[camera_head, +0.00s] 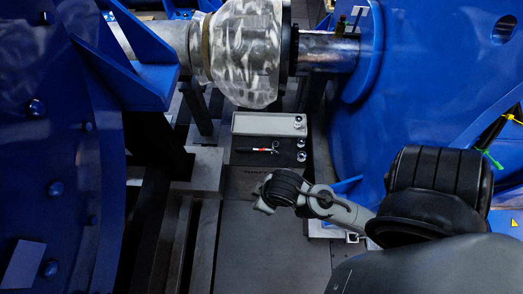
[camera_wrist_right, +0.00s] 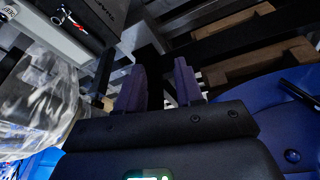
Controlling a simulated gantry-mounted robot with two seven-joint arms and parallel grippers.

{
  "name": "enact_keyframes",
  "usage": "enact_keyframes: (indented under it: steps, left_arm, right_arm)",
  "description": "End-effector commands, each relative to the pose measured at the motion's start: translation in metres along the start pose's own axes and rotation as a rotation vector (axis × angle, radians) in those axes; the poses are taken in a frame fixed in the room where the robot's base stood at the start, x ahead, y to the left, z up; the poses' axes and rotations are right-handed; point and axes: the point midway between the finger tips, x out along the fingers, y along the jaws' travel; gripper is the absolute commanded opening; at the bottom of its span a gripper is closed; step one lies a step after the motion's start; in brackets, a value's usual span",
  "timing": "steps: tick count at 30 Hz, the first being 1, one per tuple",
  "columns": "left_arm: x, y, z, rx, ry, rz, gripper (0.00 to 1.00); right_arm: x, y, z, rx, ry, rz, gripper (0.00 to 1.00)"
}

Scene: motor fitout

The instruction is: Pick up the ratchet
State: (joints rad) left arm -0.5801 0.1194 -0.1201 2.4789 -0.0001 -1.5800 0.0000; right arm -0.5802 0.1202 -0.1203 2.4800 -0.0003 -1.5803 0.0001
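The ratchet (camera_head: 262,149) is a small silver tool with a red band on its handle. It lies in a dark tray (camera_head: 240,157) near the middle of the head view. It also shows at the upper left of the right wrist view (camera_wrist_right: 68,18). My right arm comes in from the right, and its wrist end is just below the tray in the head view. My right gripper (camera_wrist_right: 158,82) has its two purple fingers apart with nothing held between them. The ratchet is off to one side of the fingers. My left gripper is not in view.
Small round metal parts (camera_head: 301,156) sit at the tray's right side, by a light grey panel (camera_head: 263,123). Big blue housings (camera_head: 430,80) stand on both sides. A plastic-wrapped shaft coupling (camera_head: 245,50) hangs behind the tray and shows at the wrist view's left (camera_wrist_right: 40,95).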

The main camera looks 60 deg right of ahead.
Motion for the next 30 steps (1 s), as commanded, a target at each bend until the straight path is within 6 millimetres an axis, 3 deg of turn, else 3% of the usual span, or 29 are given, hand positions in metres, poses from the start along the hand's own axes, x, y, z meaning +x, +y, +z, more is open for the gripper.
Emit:
enact_keyframes:
  steps: [8, 13, 25, 30]
  left_arm:
    - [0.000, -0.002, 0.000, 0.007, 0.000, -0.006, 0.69]
    - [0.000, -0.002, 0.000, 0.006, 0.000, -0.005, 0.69]
    - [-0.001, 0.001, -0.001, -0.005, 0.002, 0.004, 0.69]
    - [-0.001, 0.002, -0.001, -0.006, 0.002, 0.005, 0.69]
  right_arm:
    - [0.000, 0.000, 0.000, 0.000, -0.001, 0.000, 0.38]
    - [0.000, 0.000, 0.000, 0.000, -0.001, 0.000, 0.63]
    - [0.000, 0.000, -0.003, -0.053, 0.012, 0.001, 0.63]
    - [0.000, -0.003, -0.035, -0.297, 0.186, 0.023, 0.63]
